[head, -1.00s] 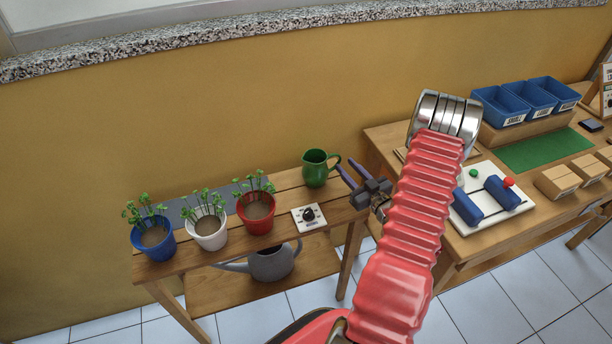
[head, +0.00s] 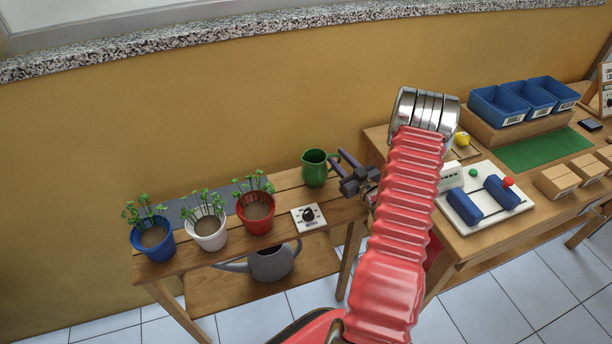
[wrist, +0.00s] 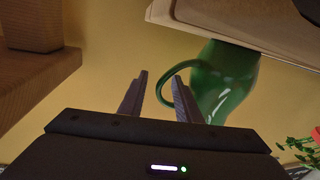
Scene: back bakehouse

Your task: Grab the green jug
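The green jug (head: 315,169) stands upright at the right end of the wooden bench (head: 289,187). My gripper (head: 337,158) is just to its right, at the handle side, and its fingers hide most of the handle in the head view. In the wrist view the jug (wrist: 228,78) appears upside down. There my gripper (wrist: 160,82) has its two dark fingers apart, with the outer curve of the handle (wrist: 161,80) showing between them. The right finger overlaps the handle loop. I cannot tell whether either finger touches it.
A white dial box (head: 308,216) sits in front of the jug. Blue, white and red plant pots (head: 256,214) stand left of it. The grey watering can (head: 272,262) is on the lower shelf. The right-hand table (head: 480,237) stands close beside my arm. The wall is behind.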

